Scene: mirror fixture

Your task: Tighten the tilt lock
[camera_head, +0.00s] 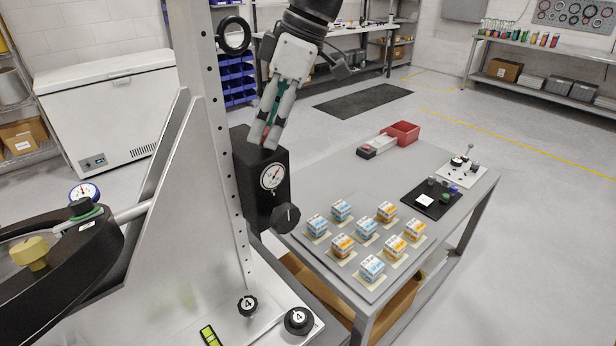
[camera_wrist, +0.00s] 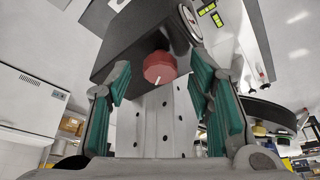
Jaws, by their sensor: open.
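The fixture's black block (camera_head: 245,165) is on the upright perforated plate (camera_head: 215,110), with a dial gauge (camera_head: 272,177) and a black knob (camera_head: 287,217) at its lower right. My gripper (camera_head: 264,142) points down at the top of this block. In the wrist view, my gripper (camera_wrist: 158,82) is open, its green-padded fingers spread either side of a red knob (camera_wrist: 160,67) with a white mark. Finger contact is not visible. No label shows which knob is the tilt lock.
A black arm at left carries a yellow knob (camera_head: 30,252) and a green-ringed black knob (camera_head: 82,208). A grey table (camera_head: 330,180) with several small boxes stands at right.

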